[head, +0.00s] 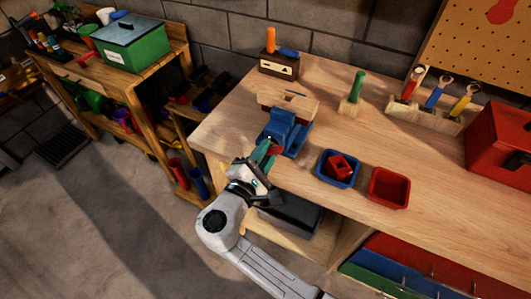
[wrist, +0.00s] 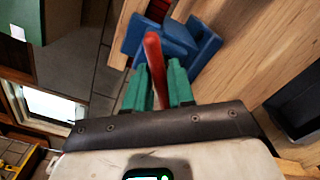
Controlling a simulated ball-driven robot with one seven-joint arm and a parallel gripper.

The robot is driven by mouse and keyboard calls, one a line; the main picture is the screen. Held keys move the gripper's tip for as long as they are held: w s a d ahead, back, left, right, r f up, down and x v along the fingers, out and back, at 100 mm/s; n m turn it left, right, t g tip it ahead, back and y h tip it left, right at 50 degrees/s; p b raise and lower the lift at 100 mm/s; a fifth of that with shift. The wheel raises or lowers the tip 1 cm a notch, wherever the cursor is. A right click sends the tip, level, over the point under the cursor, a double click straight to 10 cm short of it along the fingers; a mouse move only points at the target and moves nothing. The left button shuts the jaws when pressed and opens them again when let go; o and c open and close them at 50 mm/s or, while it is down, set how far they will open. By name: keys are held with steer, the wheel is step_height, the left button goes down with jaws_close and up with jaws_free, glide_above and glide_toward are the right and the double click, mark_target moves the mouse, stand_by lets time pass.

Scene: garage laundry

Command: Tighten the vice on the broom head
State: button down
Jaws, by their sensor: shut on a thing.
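The blue vice (head: 283,133) sits at the front left edge of the workbench. It also shows in the wrist view (wrist: 201,42). A light wooden piece, apparently the broom head (head: 303,105), is at the vice's far end; I cannot tell how closely the jaws touch it. The vice's red handle (wrist: 154,55) sticks out toward me from the vice's front. My gripper (head: 269,149) has green fingers and is shut on this handle, one finger on each side in the wrist view. The fingers partly hide the handle in the head view.
A blue bin (head: 322,178) with red pieces and a red bin (head: 388,201) stand right of the vice. A wooden block with an orange-handled tool (head: 271,40) stands behind. A green-handled tool (head: 358,86) stands in a block. Bare benchtop lies between them.

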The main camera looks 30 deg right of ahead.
steer(key=shift+f+m+b, duration=0.2)
steer(key=shift+m+b, duration=0.35)
steer(key=shift+m, duration=0.05)
steer(key=shift+r, duration=0.15)
steer(key=c, duration=1.1)
jaws_free()
steer(key=b+v, duration=0.1)
steer(key=v, duration=1)
steer(key=shift+b, duration=0.35)
